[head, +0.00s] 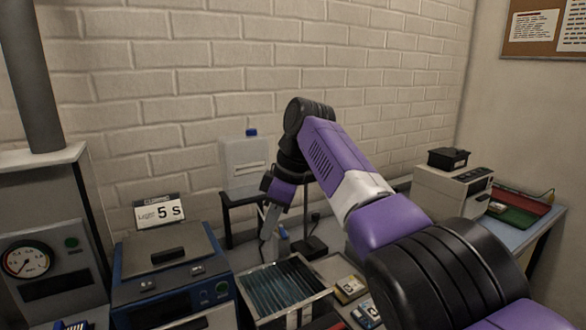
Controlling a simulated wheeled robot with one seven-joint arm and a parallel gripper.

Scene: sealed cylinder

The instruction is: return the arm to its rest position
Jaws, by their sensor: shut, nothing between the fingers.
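My arm is purple, black and white. It rises from the lower right to a raised joint in the middle of the head view, then bends down. My gripper (267,234) points down at the end of it, seen from the side, with its fingers together and nothing visible between them. It hangs above the rear edge of a tray with dark slats (283,287). How far it is above the tray I cannot tell. Part of the bench behind the arm is hidden.
A blue-framed device (170,260) with a "5 s" sign (160,210) stands left, beside a gauge panel (35,262). A pale container with a blue cap (243,160) stands behind the gripper. A beige box (450,190) stands right. A brick wall closes the back.

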